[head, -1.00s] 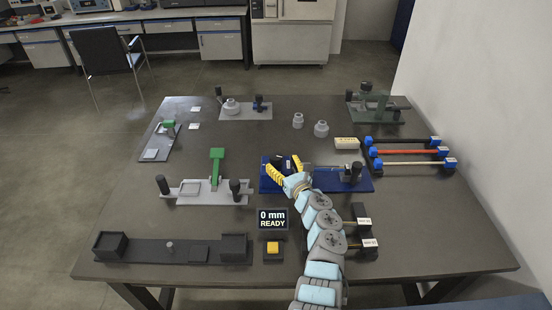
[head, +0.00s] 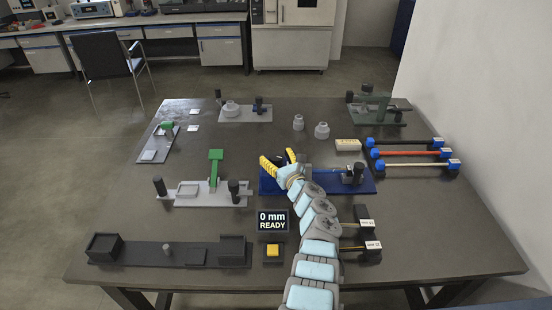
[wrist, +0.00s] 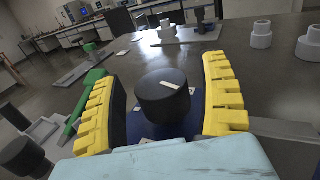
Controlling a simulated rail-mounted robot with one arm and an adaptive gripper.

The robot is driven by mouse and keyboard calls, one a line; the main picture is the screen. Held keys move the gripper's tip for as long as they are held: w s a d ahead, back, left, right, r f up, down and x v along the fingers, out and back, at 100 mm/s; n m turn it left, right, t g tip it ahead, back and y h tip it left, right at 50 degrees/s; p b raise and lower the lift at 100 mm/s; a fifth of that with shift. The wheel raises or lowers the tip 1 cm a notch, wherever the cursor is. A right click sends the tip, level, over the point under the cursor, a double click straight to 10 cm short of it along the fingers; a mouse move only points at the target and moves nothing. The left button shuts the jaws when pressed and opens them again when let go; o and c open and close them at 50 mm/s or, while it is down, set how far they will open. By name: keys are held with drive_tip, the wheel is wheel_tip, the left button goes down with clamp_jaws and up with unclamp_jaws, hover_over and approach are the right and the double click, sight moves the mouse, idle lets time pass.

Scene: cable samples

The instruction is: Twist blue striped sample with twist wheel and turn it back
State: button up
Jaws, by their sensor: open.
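My gripper (head: 280,162) is open at the left end of the blue twist fixture (head: 268,186). In the wrist view its yellow fingers (wrist: 162,72) stand on either side of the black twist wheel (wrist: 163,97), which has a white mark on top. Dark gaps show between wheel and fingers, so it is not gripped. A grey bar (wrist: 285,128) runs right from the wheel area. A thin sample seems to lie along the fixture towards its right-hand post (head: 358,172), but its stripe cannot be made out. My gripper and wrist hide much of the wheel in the head view.
A green-handled press (head: 215,170) is left of the fixture. A display (head: 272,220) reading "0 mm READY" and a yellow button (head: 273,250) lie in front.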

drive_tip(key=c, duration=1.2)
drive_tip(key=shift+a+m+h, duration=0.1)
drive_tip(key=shift+m+h, duration=0.2)
drive_tip(key=shift+h, duration=0.1)
